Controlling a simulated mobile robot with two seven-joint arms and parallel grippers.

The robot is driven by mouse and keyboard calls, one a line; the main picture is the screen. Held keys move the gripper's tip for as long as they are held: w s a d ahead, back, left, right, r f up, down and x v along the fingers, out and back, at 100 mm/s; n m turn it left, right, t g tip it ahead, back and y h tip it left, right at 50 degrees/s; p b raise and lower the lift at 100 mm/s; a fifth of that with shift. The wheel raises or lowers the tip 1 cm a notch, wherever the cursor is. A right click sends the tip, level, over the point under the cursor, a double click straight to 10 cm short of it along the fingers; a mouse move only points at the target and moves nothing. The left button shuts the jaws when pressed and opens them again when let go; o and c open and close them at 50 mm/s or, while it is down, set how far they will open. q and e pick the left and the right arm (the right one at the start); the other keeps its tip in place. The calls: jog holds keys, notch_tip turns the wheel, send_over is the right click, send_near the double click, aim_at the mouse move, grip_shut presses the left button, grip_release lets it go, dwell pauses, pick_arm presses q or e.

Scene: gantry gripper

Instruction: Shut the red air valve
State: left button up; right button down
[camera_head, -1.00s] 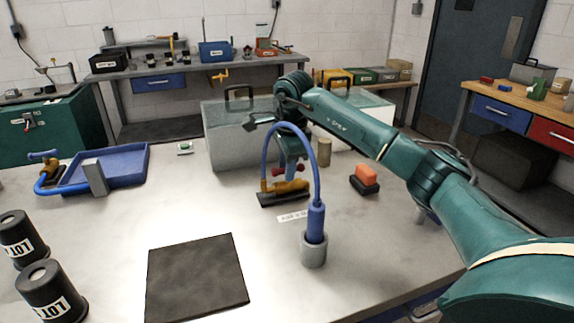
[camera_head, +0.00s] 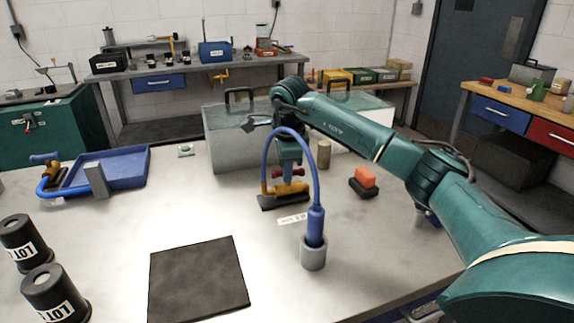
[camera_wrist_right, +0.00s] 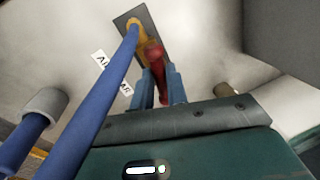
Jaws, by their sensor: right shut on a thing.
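The air valve has a yellow body (camera_head: 287,188) on a black base plate at the middle of the table. Its red handle (camera_wrist_right: 156,72) shows in the right wrist view between the two blue fingers. My right gripper (camera_wrist_right: 160,86) is shut on that handle from above. In the head view the gripper (camera_head: 288,168) is partly hidden behind the blue hose (camera_head: 317,178), and red handle ends show beside it. The hose arches from the valve to a grey socket (camera_head: 313,256). A white label (camera_head: 293,220) lies in front of the valve. My left gripper is not in view.
A clear-walled box (camera_head: 226,140) stands behind the valve. A red-orange block on a black base (camera_head: 364,181) sits to its right. A blue tray (camera_head: 122,168), black canisters (camera_head: 52,293) and a dark mat (camera_head: 198,280) lie to the left and front.

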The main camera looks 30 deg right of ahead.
jog(key=shift+r+m+p, duration=0.15)
jog(key=shift+m+p, duration=0.3)
jog(key=shift+m, duration=0.45)
jog(key=shift+w+m+h+p, duration=0.1)
jog(key=shift+m+h+p, duration=0.25)
jog(key=shift+m, duration=0.55)
jog(key=m+p, duration=0.1)
jog(key=m, duration=0.1)
jog(key=shift+m+g, duration=0.4)
jog(key=shift+w+m+p, duration=0.1)
jog(key=shift+m+p, duration=0.3)
jog(key=shift+m, duration=0.5)
jog(key=m+p, duration=0.1)
jog(key=m, duration=0.1)
jog(key=shift+m+g+h, duration=0.25)
jog(key=shift+m+g, duration=0.15)
jog(key=m+p, duration=0.1)
jog(key=m, duration=0.3)
jog(key=shift+w+d+g, duration=0.1)
jog(key=shift+g, duration=0.3)
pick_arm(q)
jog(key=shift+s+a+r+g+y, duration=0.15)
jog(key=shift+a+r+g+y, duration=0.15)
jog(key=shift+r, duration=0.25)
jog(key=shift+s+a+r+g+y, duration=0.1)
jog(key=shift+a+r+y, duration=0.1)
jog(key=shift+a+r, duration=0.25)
pick_arm(e)
jog(key=shift+m, duration=0.3)
